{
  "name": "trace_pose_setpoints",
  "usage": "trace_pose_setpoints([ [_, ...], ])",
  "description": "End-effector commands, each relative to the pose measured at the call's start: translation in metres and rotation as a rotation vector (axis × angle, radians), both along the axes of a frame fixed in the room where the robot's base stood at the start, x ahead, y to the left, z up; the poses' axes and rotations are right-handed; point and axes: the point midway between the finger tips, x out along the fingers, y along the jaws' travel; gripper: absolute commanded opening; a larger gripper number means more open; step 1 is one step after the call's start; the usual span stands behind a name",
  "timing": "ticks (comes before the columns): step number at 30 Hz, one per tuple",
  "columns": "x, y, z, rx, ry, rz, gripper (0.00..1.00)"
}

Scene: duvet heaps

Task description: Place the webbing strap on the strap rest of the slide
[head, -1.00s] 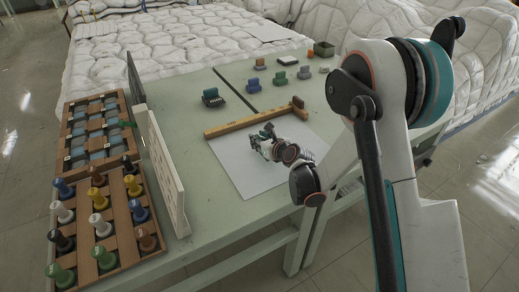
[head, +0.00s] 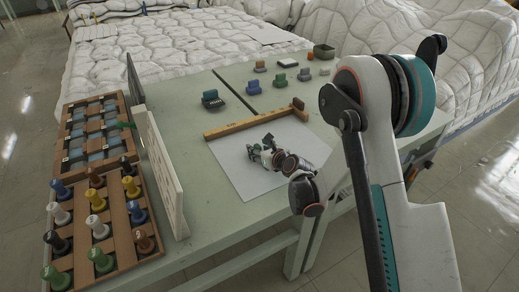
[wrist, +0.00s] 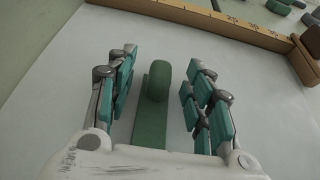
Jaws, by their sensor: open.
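My gripper (head: 254,153) is low over the white sheet on the table. In the wrist view my gripper (wrist: 161,72) is open, with teal-padded fingers on both sides of a green piece (wrist: 154,105) with a rounded raised end. No part is clearly recognisable as the slide's strap rest.
A wooden ruler (head: 250,122) with a brown end block (head: 298,103) lies along the sheet's far edge. A pale upright panel (head: 163,170) and trays of pegs (head: 118,215) are at the left.

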Motion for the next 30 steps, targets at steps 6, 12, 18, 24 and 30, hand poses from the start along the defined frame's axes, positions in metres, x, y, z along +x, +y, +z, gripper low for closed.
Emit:
trace_pose_setpoints([
  [6, -0.005, -0.004, 0.006, 0.0, 0.0, -0.001, 0.47],
  [12, -0.033, -0.023, 0.023, 0.0, 0.0, -0.002, 0.47],
  [18, -0.064, -0.043, 0.033, 0.0, 0.0, -0.001, 0.47],
  [24, -0.081, -0.056, 0.042, 0.0, 0.0, -0.001, 0.47],
  [30, -0.091, -0.061, 0.048, -0.001, 0.002, 0.001, 0.47],
])
